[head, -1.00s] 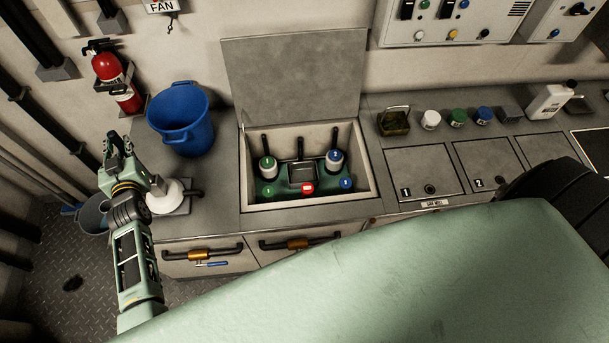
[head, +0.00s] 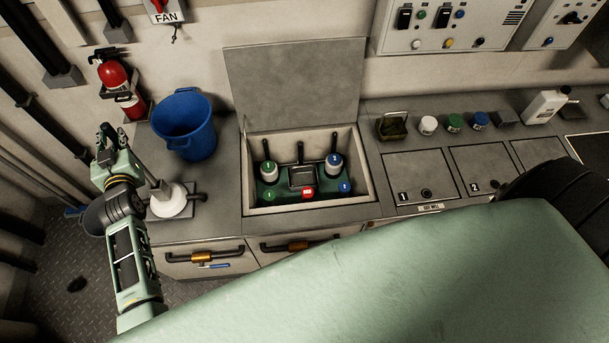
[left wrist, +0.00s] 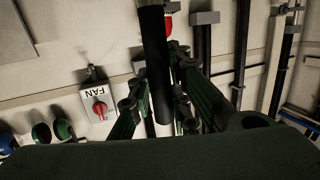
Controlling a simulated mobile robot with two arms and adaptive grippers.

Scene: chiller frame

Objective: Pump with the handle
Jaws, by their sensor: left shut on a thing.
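The pump has a round white base (head: 172,203) on the left end of the counter, with a thin grey rod (head: 151,176) leaning up and to the left from it. My left gripper (head: 108,145) is left of the pump, at the upper end of this rod. In the left wrist view the black pump handle (left wrist: 153,60) runs between the fingers of my left gripper (left wrist: 155,102), which is shut on it. In the head view the grip on the handle is mostly hidden by the gripper. My right gripper is not in view.
A blue bucket (head: 186,140) stands behind the pump. An open well (head: 366,188) with bottles and a raised lid (head: 292,85) is to the right. A fire extinguisher (head: 113,72) and a fan switch (left wrist: 97,107) are on the wall.

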